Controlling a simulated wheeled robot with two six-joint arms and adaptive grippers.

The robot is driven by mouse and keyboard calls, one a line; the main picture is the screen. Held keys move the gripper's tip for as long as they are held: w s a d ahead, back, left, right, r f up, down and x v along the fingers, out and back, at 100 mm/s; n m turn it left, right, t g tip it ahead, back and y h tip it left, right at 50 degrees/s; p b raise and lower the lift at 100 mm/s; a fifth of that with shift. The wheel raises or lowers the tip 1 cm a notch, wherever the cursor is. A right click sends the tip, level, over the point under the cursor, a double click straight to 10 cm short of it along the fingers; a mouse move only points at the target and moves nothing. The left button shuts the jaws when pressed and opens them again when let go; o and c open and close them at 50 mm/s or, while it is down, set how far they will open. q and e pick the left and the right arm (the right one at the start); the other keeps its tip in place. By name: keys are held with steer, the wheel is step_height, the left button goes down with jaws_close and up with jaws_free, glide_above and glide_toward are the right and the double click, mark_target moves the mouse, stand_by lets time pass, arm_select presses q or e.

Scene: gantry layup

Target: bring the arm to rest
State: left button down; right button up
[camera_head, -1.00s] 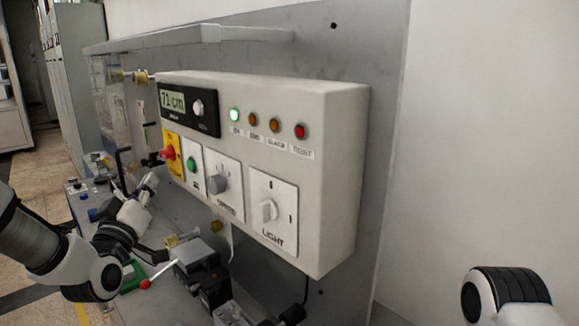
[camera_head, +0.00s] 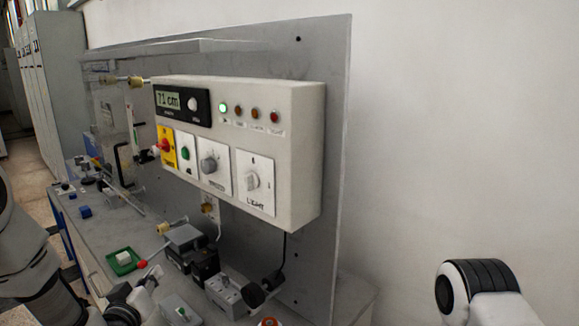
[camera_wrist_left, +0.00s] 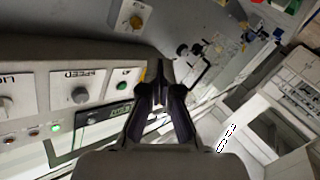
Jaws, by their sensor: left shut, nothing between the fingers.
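My left arm comes in at the lower left of the head view, low in front of the bench. My left gripper (camera_head: 150,279) is small and partly cut off from clear view there, near the bench front and apart from the control box (camera_head: 308,150). In the left wrist view the gripper's dark fingers (camera_wrist_left: 158,84) are together and hold nothing. The control box is in that view too, upside down along the left, with its knobs and green button (camera_wrist_left: 122,86). My right arm shows only as a white and black link at the lower right; its gripper is out of frame.
The box hangs on a grey back panel (camera_head: 335,120) and reads 71 cm, with one green lamp lit. A green tray (camera_head: 112,268), a red-tipped lever (camera_head: 142,264) and grey blocks (camera_head: 186,240) lie on the bench (camera_head: 95,235). The white wall at right is bare.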

arm_select(q)
steer(key=s+d+f+m+g, duration=0.15)
steer(key=s+f+g, duration=0.35)
steer(key=f, duration=0.7)
steer(key=s+d+f+g, duration=0.2)
steer(key=s+f, duration=0.5)
steer(key=f, duration=0.5)
steer(key=s+f+m+g, duration=0.1)
steer(key=s+f+g, duration=0.3)
steer(key=s, duration=0.8)
steer(key=s+f+m+g, duration=0.1)
steer(key=s+f+g, duration=0.4)
steer(key=s, duration=0.7)
steer(key=shift+s+d+f+m+g, duration=0.2)
steer(key=shift+d+m+g, duration=0.2)
steer(key=shift+g, duration=0.2)
steer(key=shift+w+y, duration=0.1)
steer(key=shift+y, duration=0.2)
